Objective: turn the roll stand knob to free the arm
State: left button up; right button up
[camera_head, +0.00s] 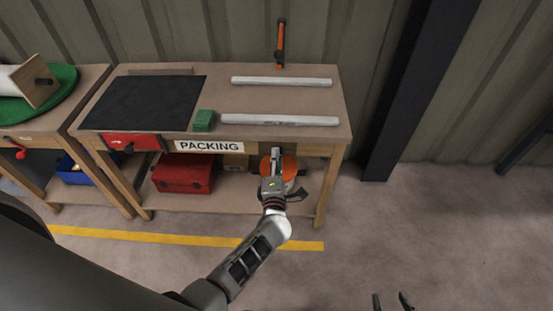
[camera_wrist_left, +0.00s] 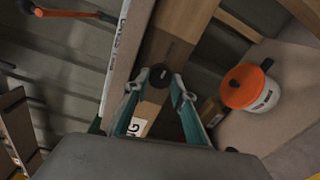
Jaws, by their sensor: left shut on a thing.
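A dark round knob (camera_wrist_left: 160,75) sits on the front of the wooden packing bench (camera_head: 300,103). My left gripper (camera_wrist_left: 157,85) is shut on it, one finger on either side, and it also shows in the head view (camera_head: 275,158) at the bench's front edge, right of the PACKING sign. The knob is hidden by my gripper in the head view. An orange arm with a black end (camera_head: 281,42) stands upright at the back of the bench. My right gripper (camera_head: 392,302) shows only its two fingertips, apart and empty, at the bottom edge.
Two white tubes (camera_head: 282,82), a black mat (camera_head: 150,102) and a green block (camera_head: 203,121) lie on the bench. Below are a red toolbox (camera_head: 184,174) and a white pail with orange lid (camera_wrist_left: 257,95), close to my left gripper. Floor at right is clear.

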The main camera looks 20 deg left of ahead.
dwell(0.4)
pick_arm(q)
jog(key=o, duration=1.1)
jog(key=v, duration=0.7)
jog(key=shift+s+d, duration=0.1)
jog(key=shift+s, duration=0.15)
